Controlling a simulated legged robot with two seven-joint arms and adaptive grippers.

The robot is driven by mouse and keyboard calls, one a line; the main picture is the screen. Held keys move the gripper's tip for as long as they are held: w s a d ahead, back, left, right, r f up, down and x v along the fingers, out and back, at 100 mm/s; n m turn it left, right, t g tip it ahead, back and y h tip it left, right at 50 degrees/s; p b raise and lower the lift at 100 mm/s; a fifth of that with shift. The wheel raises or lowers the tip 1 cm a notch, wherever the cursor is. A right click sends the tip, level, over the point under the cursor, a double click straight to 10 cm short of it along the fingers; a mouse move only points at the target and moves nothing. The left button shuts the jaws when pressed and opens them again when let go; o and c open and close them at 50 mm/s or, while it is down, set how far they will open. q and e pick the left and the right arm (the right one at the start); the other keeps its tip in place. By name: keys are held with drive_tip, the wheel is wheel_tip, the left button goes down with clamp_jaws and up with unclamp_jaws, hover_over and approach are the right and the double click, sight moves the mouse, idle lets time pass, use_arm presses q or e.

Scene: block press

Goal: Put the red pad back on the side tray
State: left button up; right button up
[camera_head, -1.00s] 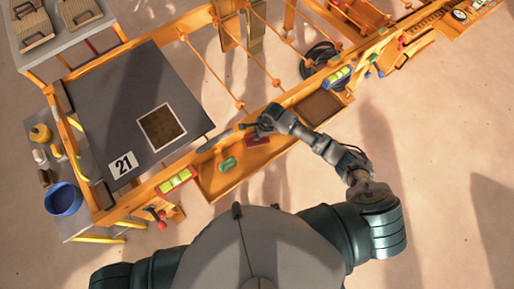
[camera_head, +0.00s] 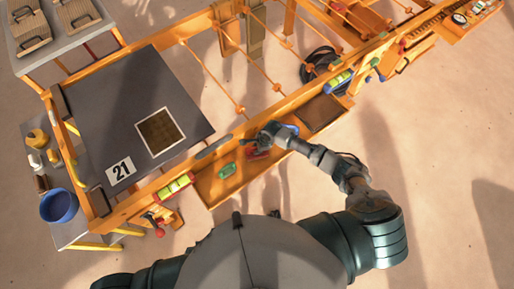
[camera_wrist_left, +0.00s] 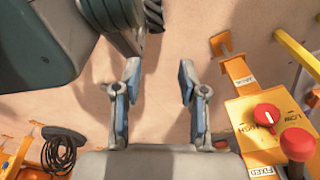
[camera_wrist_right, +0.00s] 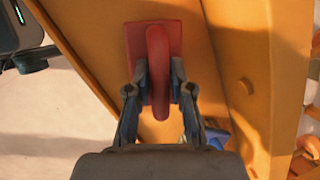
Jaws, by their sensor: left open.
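The red pad (camera_wrist_right: 133,45), a flat plate with a raised red handle (camera_wrist_right: 158,60), fills the upper middle of the right wrist view. My right gripper (camera_wrist_right: 158,88) has its fingers on both sides of the handle and looks shut on it. In the head view the red pad (camera_head: 258,154) shows over the orange side tray (camera_head: 208,188), partly hidden by my right gripper (camera_head: 262,140). I cannot tell whether it touches the tray floor. My left gripper (camera_wrist_left: 159,80) is open and empty; it does not show in the head view.
A green pad (camera_head: 228,170) lies in the tray left of the red pad. A blue pad (camera_head: 291,129) is partly hidden by my arm. The dark press table (camera_head: 105,110) stands left. A panel with red knobs (camera_wrist_left: 266,115) is near my left gripper.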

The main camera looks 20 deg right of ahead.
sight(264, 153)
drive_tip(key=shift+o, duration=1)
drive_tip(key=shift+r, duration=0.25)
use_arm(q)
drive_tip(key=s+a+f+p, duration=0.1)
drive_tip(key=s+f+p, duration=0.2)
drive_tip(key=s, duration=0.5)
drive_tip(key=shift+a, duration=0.3)
use_arm(e)
drive_tip(key=v, duration=1.1)
drive_tip(key=shift+r, duration=0.35)
